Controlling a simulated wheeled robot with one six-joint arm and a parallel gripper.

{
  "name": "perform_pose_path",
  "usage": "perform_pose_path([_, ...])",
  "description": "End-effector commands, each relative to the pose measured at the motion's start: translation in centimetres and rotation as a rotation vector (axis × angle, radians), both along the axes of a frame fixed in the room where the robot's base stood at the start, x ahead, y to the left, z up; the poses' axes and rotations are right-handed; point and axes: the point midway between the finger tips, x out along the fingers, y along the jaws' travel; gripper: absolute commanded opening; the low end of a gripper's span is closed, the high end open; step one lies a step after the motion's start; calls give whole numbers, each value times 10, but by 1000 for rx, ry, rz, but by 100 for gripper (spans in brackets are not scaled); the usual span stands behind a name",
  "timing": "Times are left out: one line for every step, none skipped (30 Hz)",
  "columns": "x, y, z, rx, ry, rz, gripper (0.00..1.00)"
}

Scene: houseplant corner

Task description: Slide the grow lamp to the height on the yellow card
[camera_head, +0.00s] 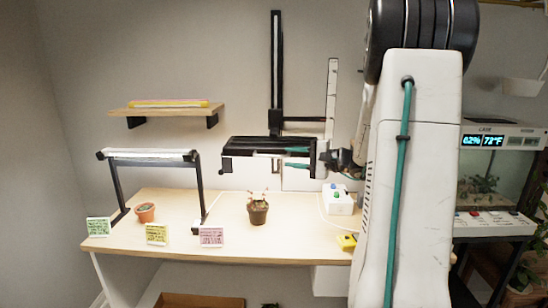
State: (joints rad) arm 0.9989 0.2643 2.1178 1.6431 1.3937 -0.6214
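The black grow lamp (245,147) hangs level above the table, on a black vertical rail (277,60) on the back wall. A pale upright scale (332,92) stands right of the rail; its marks are too small to read. The yellow card (157,235) stands at the table's front edge; its writing is too small to read. My gripper (292,156) points left at the lamp's right end. Its teal-lined fingers look apart, one above the other. Whether they touch the lamp is unclear.
A potted plant (258,212) stands below the lamp. A second lamp on a stand (150,156) is at left, with a small pot (145,212) under it. Green (98,227) and pink (210,237) cards line the front. A white box with buttons (338,203) is at right.

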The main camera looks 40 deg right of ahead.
Motion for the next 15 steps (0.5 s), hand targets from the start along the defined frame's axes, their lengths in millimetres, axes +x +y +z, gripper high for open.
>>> perform_pose_path([8,4,-1,1,1,4,33])
perform_pose_path([12,6,-1,1,2,4,33])
perform_pose_path([19,10,-2,1,2,5,33])
perform_pose_path([23,12,-2,1,1,6,33])
perform_pose_path([28,13,-3,2,2,5,33])
perform_pose_path([34,16,-4,1,3,5,33])
perform_pose_path([38,18,-4,2,4,5,33])
perform_pose_path([42,20,-4,2,3,5,33])
perform_pose_path([47,22,-5,3,2,5,33])
perform_pose_path([50,23,-5,1,3,5,33])
perform_pose_path([52,24,-5,1,3,4,33])
perform_pose_path([55,25,-5,1,4,5,33])
perform_pose_path([57,26,-5,1,3,4,33])
perform_pose_path([59,27,-5,1,3,4,33])
perform_pose_path([60,27,-5,1,3,4,33])
